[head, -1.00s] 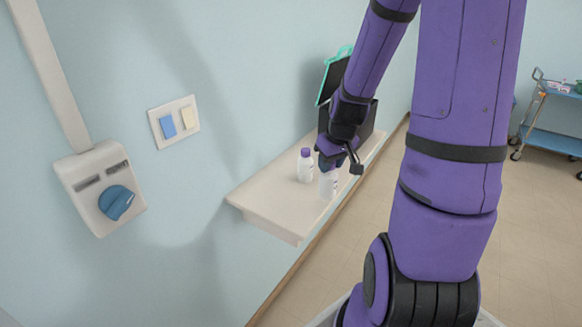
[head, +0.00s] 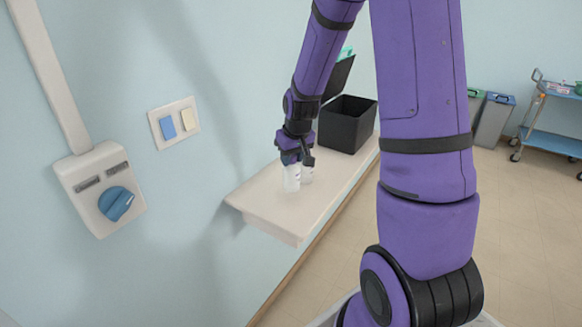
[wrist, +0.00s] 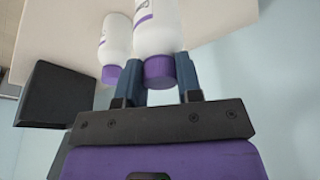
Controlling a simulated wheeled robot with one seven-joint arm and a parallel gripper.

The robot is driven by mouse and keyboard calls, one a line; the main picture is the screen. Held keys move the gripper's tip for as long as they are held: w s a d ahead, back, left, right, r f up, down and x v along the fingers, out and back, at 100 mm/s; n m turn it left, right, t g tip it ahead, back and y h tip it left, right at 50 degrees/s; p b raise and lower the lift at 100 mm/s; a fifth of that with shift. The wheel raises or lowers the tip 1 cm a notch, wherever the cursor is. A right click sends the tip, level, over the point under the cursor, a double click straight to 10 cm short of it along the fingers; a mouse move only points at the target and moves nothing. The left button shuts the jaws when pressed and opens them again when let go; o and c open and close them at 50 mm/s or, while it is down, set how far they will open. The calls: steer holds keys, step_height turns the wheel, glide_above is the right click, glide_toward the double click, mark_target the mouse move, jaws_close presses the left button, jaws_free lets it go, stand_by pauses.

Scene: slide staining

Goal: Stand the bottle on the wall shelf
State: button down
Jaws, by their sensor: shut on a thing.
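My gripper (head: 295,159) is over the wall shelf (head: 262,206), shut on a white bottle (head: 292,179). In the wrist view the fingers (wrist: 159,62) are on either side of this bottle (wrist: 156,35) at its purple cap. The bottle looks upright, with its base at or just above the shelf top; I cannot tell if it touches. A second white bottle (head: 307,174) stands close beside it on the shelf and is partly hidden by my gripper. In the wrist view this second bottle (wrist: 115,45) is just left of the held one, its cap near the left finger.
An open black box (head: 347,124) stands on the far part of the shelf. The wall carries a switch plate (head: 173,122) and a unit with a blue knob (head: 116,203). The near end of the shelf is clear. Bins and a blue cart (head: 553,137) stand far right.

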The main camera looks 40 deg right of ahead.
steer(key=shift+w+a+f, duration=0.1)
steer(key=shift+f, duration=1.65)
steer(key=c, duration=0.8)
jaws_free()
steer(key=shift+f, duration=0.15)
steer(key=d+v, duration=0.1)
steer(key=v, duration=1.1)
steer(key=s+a+r+n+t, duration=0.1)
steer(key=s+a+r, duration=0.85)
steer(key=r, duration=0.25)
steer(key=shift+n+t+y, duration=0.3)
steer(key=shift+t, duration=0.2)
steer(key=s+a+r, duration=0.1)
steer(key=s, duration=0.3)
steer(key=s+a+r, duration=0.1)
steer(key=s+r, duration=0.1)
steer(key=s, duration=0.2)
steer(key=s+a+r, duration=0.1)
steer(key=s+a, duration=0.1)
steer(key=s, duration=0.3)
steer(key=shift+s+r, duration=0.1)
steer(key=shift+r, duration=0.1)
